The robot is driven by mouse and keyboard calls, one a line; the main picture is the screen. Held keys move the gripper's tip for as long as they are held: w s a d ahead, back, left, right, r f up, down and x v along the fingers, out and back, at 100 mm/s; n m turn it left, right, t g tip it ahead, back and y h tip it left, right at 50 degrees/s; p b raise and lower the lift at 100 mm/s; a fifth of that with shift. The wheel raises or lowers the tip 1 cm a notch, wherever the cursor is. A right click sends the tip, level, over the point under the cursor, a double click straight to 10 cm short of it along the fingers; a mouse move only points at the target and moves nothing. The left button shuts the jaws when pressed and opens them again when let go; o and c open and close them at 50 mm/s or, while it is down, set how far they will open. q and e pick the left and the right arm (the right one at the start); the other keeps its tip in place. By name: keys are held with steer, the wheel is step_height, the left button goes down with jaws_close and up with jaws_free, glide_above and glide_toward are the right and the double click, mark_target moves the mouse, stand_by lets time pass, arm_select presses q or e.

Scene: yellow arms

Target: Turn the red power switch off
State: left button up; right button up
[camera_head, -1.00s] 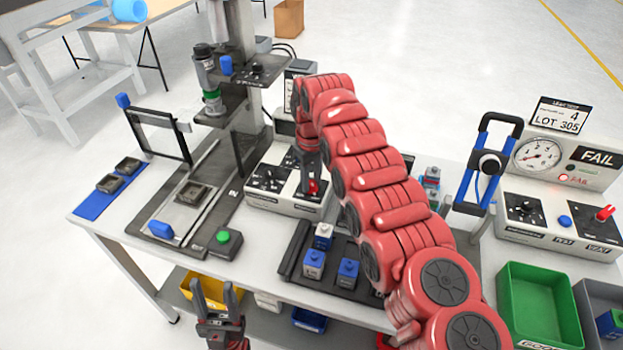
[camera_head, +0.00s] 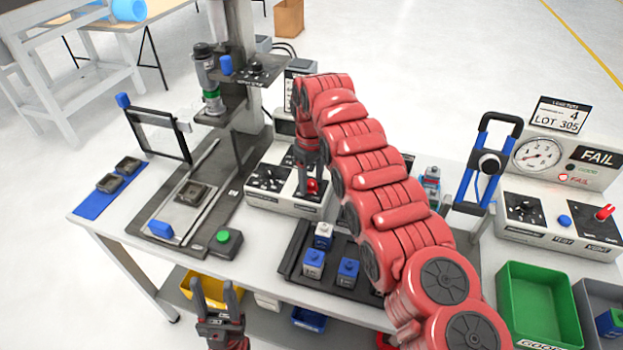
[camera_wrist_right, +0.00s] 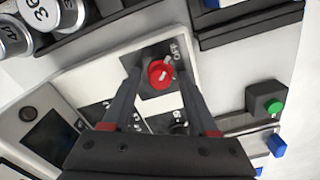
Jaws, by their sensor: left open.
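The red power switch (camera_head: 313,187) is a round red knob on the light control box left of centre. In the right wrist view the red knob (camera_wrist_right: 159,74) has a pale mark at its upper right, beside the printed OFF. My right gripper (camera_head: 308,182) reaches down over the knob, its arm coming in from the right. In the wrist view its two fingers (camera_wrist_right: 159,70) stand on either side of the knob; whether they touch it is unclear. My left gripper (camera_head: 213,287) is open and empty, low in front of the table edge.
A press stand with a green button (camera_head: 224,237) is left of the box. A dark tray (camera_head: 292,262) with blue parts lies in front. My right arm hides the table's middle. A tester (camera_head: 560,225) and green bin (camera_head: 540,310) stand at right.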

mark_target(311, 182)
steer(key=shift+r, duration=0.1)
steer(key=shift+r, duration=0.3)
step_height(311, 182, up, 3)
steer(key=shift+r+p, duration=0.2)
steer(key=shift+p, duration=0.7)
step_height(311, 182, up, 13)
steer(key=p, duration=1.3)
